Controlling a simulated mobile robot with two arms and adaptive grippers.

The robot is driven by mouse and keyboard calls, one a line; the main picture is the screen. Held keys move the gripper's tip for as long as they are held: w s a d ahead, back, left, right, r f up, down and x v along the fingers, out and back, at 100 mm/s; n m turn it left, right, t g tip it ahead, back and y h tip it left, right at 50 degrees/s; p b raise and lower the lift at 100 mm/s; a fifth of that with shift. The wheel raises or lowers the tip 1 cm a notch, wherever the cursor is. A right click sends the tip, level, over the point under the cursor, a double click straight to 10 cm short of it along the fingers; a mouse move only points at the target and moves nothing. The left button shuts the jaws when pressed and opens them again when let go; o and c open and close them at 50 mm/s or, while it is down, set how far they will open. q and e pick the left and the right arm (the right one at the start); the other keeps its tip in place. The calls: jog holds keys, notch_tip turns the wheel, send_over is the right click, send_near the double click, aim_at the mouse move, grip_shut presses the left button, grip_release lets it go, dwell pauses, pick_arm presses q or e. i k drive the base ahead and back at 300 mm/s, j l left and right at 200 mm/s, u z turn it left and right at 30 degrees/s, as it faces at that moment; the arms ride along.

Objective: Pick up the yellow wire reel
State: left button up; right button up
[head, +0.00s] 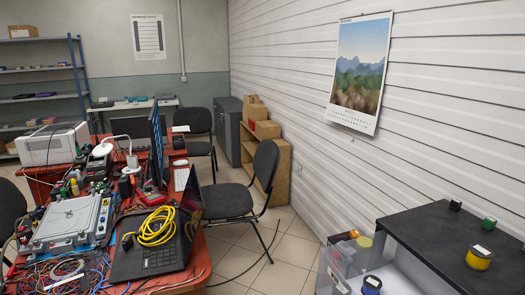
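A yellow wire reel (479,258) with a dark rim and a pale label on top sits on the black top of a low cabinet (440,238) at the lower right of the head view. Another yellow round thing (364,242), partly hidden, shows farther left, beside a clear plastic bin; I cannot tell whether it is a reel. Neither of my grippers is in view.
A green reel (489,224) and a small black one (455,205) stand farther back on the cabinet. A cluttered red desk holds a yellow cable coil (157,227).

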aim_at(478, 258)
jog(key=z, duration=2.3)
